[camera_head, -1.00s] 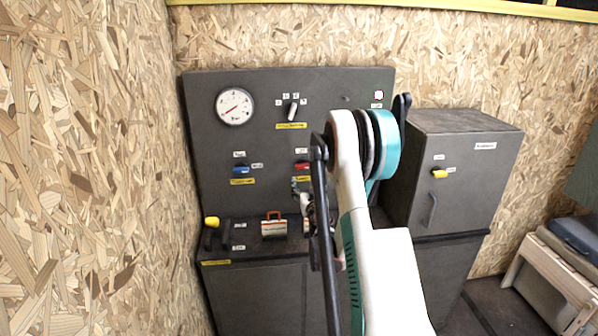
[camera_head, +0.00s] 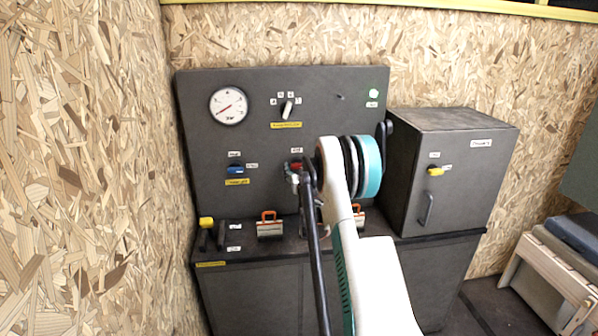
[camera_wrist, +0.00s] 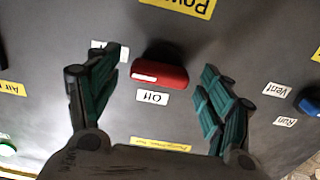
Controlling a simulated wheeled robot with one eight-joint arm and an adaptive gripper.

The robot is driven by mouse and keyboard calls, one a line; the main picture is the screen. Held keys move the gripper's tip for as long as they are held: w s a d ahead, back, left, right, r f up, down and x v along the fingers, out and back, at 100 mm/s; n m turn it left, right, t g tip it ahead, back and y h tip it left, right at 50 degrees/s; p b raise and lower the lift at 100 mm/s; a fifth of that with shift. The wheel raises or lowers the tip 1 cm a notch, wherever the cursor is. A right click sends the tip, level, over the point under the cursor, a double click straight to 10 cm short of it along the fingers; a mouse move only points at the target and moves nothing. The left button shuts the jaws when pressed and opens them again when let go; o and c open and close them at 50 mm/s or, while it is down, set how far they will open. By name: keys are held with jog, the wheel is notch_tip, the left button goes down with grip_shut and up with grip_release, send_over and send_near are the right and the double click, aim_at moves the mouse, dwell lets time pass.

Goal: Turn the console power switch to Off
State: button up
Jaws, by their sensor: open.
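The red power switch (camera_wrist: 160,74) lies level in the wrist view, with a white mark at its left end. Its Off label (camera_wrist: 152,97) is just below it there and appears upside down. A second label (camera_wrist: 104,49) left of the switch is partly hidden by a finger. My gripper (camera_wrist: 161,66) is open, with one green finger on each side of the switch and visible gaps between. In the head view, the red switch (camera_head: 296,166) shows on the dark console panel (camera_head: 330,110), with my gripper (camera_head: 297,180) close to it and partly behind my arm.
A blue switch (camera_head: 235,170) is left of the red one, with a selector knob (camera_head: 287,110) and gauge (camera_head: 229,105) above. An orange-handled item (camera_head: 269,228) and a yellow-tipped lever (camera_head: 207,224) are on the ledge below. A cabinet (camera_head: 455,170) stands right.

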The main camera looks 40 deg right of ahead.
jog(key=shift+w+d, duration=0.15)
jog(key=shift+w, duration=0.1)
jog(key=c, duration=1.1)
jog(key=shift+o, duration=0.2)
